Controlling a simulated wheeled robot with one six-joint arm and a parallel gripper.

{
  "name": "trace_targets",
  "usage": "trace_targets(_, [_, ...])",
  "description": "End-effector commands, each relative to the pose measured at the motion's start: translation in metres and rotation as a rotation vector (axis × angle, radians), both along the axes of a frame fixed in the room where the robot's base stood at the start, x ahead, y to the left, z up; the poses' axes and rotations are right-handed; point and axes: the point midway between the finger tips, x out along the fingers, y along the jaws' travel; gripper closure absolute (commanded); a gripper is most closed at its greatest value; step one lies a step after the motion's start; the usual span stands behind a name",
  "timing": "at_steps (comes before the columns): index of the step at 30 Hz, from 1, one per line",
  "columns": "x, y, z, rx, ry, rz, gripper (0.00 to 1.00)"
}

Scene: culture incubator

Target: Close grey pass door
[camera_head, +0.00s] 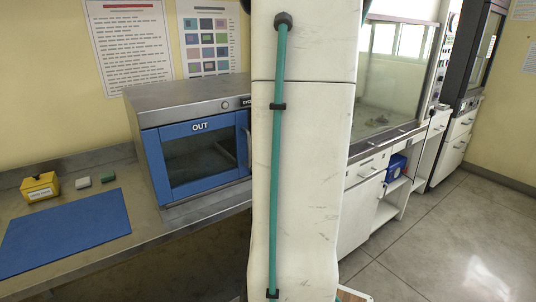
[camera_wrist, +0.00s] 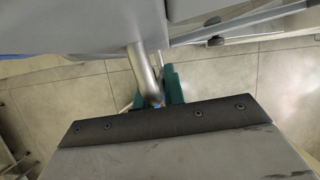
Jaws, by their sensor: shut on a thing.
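In the wrist view, my gripper (camera_wrist: 157,92) has teal fingers on either side of a metal bar handle (camera_wrist: 143,72), and it is shut on that handle. The handle runs up to a grey panel (camera_wrist: 85,28), which appears to be the grey pass door. Only part of the panel shows, so I cannot tell how far the door stands open. In the head view, my arm hides the gripper and the grey door. The steel cabinet (camera_head: 185,95) there has a blue-framed door marked OUT (camera_head: 200,127), which looks closed.
A blue mat (camera_head: 65,232), a yellow box (camera_head: 40,187) and two small blocks (camera_head: 94,181) lie on the steel bench (camera_head: 165,235). White cabinets (camera_head: 362,212) with a glass hood stand at right. Tiled floor (camera_head: 450,245) is clear there.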

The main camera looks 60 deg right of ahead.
Motion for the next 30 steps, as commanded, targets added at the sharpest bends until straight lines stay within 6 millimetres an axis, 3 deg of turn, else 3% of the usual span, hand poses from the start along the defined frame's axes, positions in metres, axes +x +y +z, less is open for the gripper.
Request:
trace_targets(16, [-0.0013,-0.0094,0.0006,-0.002,0.001,-0.014,1.00])
trace_targets(17, [-0.0013,-0.0094,0.0006,-0.002,0.001,-0.014,0.81])
trace_targets(18, [-0.0014,-0.0094,0.0006,-0.002,0.001,-0.014,0.70])
trace_targets(30, [-0.0037,-0.0076,0.0083,-0.001,-0.001,-0.013,0.67])
